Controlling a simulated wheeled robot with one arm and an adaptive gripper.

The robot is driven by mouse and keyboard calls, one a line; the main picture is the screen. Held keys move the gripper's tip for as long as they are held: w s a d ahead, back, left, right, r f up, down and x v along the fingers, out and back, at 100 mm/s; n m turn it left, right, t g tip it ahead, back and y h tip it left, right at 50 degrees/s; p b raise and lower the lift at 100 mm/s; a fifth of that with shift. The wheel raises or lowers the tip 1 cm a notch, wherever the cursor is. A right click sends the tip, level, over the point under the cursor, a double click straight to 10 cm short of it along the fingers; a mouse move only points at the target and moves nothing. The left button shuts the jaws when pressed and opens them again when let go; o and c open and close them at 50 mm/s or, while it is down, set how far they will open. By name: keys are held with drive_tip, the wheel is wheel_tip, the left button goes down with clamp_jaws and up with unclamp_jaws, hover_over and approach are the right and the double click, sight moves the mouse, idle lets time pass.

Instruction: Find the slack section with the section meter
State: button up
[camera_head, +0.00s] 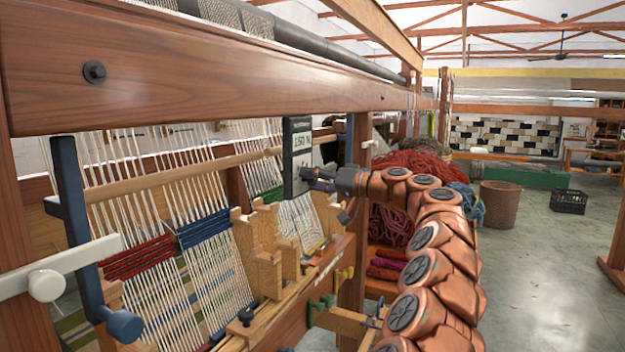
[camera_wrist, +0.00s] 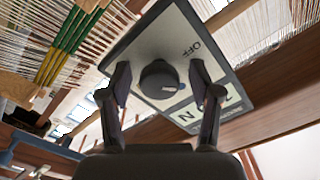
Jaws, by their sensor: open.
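In the wrist view the meter's face (camera_wrist: 150,42) shows a round dark knob (camera_wrist: 160,80) and the word OFF. My gripper (camera_wrist: 160,88) is open, its fingers on either side of the knob; I cannot tell whether they touch it. In the head view my gripper (camera_head: 322,181) is at the meter's right side. Warp sections carry a red band (camera_head: 138,258), a blue band (camera_head: 203,229) and a green band (camera_head: 273,194).
The loom's wooden beam (camera_head: 190,85) runs across above the sections. Wooden blocks (camera_head: 265,262) stand along the lower rail. Red wool (camera_head: 415,163) is piled behind my arm. A brown bin (camera_head: 499,205) and a black crate (camera_head: 569,201) stand on open floor at right.

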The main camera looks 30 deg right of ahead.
drive_tip(key=c, duration=1.1)
drive_tip(key=shift+c, duration=0.2)
drive_tip(key=shift+r+m+p, duration=0.15)
drive_tip(key=shift+m+p, duration=0.15)
drive_tip(key=shift+p, duration=0.05)
drive_tip(key=shift+m, duration=0.3)
drive_tip(key=shift+m+p, duration=1.1)
drive_tip(key=shift+p, duration=0.05)
drive_tip(key=shift+m+p, duration=1.7)
drive_tip(key=shift+m, duration=0.4)
